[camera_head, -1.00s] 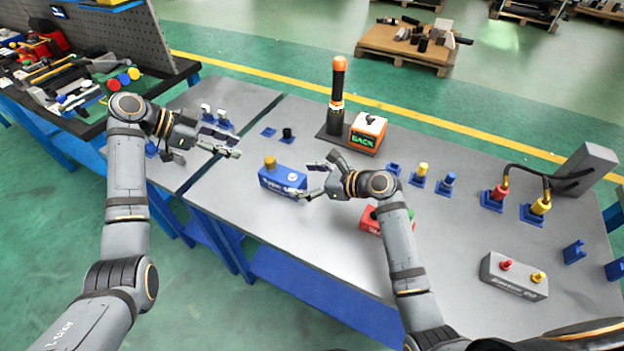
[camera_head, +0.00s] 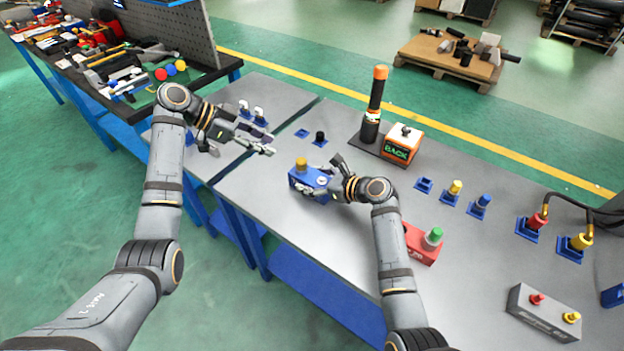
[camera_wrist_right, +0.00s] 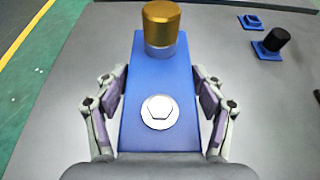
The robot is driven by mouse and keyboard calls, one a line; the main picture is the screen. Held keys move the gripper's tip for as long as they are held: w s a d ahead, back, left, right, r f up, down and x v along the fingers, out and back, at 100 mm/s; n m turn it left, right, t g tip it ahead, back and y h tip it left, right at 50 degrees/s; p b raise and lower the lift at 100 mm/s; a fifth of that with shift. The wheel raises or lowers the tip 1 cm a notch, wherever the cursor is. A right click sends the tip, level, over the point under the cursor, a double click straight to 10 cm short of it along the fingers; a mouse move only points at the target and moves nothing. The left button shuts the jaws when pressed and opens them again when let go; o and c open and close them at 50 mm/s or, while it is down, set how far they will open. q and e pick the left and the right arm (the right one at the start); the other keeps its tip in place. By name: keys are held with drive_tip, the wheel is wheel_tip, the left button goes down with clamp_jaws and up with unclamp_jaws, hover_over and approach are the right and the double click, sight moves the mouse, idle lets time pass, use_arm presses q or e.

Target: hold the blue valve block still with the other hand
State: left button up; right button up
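The blue valve block (camera_head: 305,181) stands upright on the grey table, with a gold knob (camera_head: 301,163) at one end and a silver hex fitting on top. The right wrist view shows the block (camera_wrist_right: 160,75) from above, between the two fingers of my right gripper (camera_wrist_right: 160,95). In the head view my right gripper (camera_head: 322,178) partly hides the block's right end. My left gripper (camera_head: 266,142) is open and empty above the table, left of and farther back than the block.
A red block with a green knob (camera_head: 433,236) stands right of my right arm. An orange-topped post (camera_head: 375,105) and an orange box (camera_head: 402,143) stand behind. Blue holders with a yellow plug (camera_head: 454,189) and a blue plug lie rightward. A grey block (camera_head: 543,312) is at front right.

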drive_tip(key=c, duration=1)
clamp_jaws()
use_arm(q)
drive_tip(key=shift+o, duration=0.8)
drive_tip(key=shift+d, duration=0.1)
use_arm(e)
drive_tip(key=shift+s, duration=0.1)
use_arm(q)
drive_tip(key=d+n+y, duration=0.1)
drive_tip(key=d+y, duration=0.2)
drive_tip(key=w+d+g+y, duration=0.1)
drive_tip(key=d+y, duration=0.1)
drive_tip(key=y, duration=0.1)
drive_tip(key=w+d+r+n+y, duration=0.1)
drive_tip(key=d+y, duration=0.2)
drive_tip(key=shift+d+n+g, duration=0.3)
use_arm(e)
drive_tip(key=shift+f, duration=0.1)
use_arm(q)
drive_tip(key=shift+s+d+r+y, duration=0.15)
drive_tip(key=shift+s+r+y, duration=0.1)
drive_tip(key=shift+r+y, duration=0.3)
drive_tip(key=shift+f, duration=0.2)
